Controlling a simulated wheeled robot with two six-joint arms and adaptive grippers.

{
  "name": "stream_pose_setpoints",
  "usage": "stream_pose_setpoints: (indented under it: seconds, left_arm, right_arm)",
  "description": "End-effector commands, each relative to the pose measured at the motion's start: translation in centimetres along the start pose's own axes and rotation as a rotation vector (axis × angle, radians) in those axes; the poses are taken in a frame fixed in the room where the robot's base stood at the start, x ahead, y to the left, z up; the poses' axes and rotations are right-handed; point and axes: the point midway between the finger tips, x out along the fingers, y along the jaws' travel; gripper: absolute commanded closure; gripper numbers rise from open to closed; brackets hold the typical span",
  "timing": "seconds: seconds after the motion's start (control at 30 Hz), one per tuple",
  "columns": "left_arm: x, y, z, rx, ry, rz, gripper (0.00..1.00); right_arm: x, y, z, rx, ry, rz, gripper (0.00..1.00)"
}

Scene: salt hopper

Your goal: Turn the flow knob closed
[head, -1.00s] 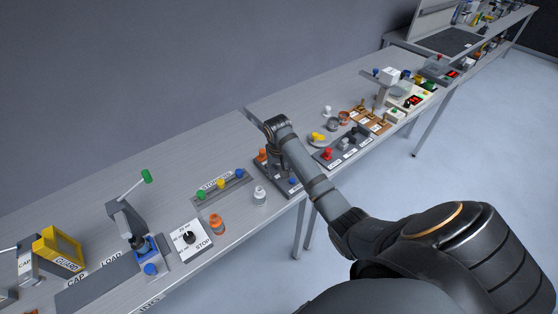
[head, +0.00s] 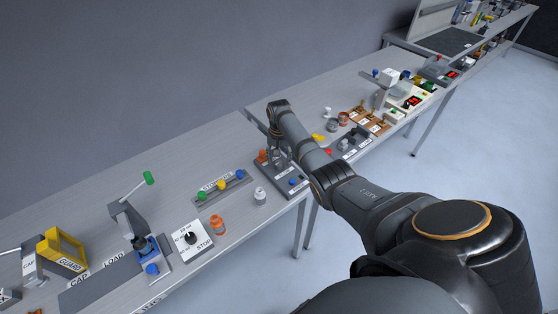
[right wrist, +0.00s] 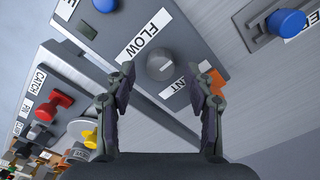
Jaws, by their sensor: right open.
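A round grey knob (right wrist: 160,66) sits beside the FLOW label (right wrist: 144,36) on a grey panel in the right wrist view. My right gripper (right wrist: 161,78) is open, with its two fingertips on either side of the knob in that view. I see no clear contact, and the height above the knob is hard to judge. In the head view my right gripper (head: 278,160) points down over the same grey panel (head: 296,194), and the knob is not clearly visible there. My left gripper is not in view.
The panel also carries a blue knob (right wrist: 104,4) and an orange part (right wrist: 217,82), close to the right finger. A panel with a CATCH label and red knob (right wrist: 48,105) lies at the left. A white bottle (head: 260,196) and the stopper rack (head: 222,188) stand near the panel.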

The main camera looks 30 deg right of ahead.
Motion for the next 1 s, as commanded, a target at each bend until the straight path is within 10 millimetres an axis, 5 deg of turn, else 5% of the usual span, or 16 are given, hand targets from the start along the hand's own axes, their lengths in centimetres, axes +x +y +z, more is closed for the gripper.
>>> stream_pose_setpoints:
  seconds: [0.43, 0.83, 1.0]
  left_arm:
    - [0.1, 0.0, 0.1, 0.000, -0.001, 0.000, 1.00]
    - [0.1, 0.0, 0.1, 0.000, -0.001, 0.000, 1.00]
    - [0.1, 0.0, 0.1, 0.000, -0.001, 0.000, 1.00]
  right_arm:
    - [1.9, -0.1, 0.0, -0.001, 0.002, -0.001, 0.46]
    - [1.9, 0.0, 0.0, -0.001, 0.002, -0.001, 0.99]
    - [1.9, 0.0, 0.0, -0.008, 0.002, -0.001, 1.00]
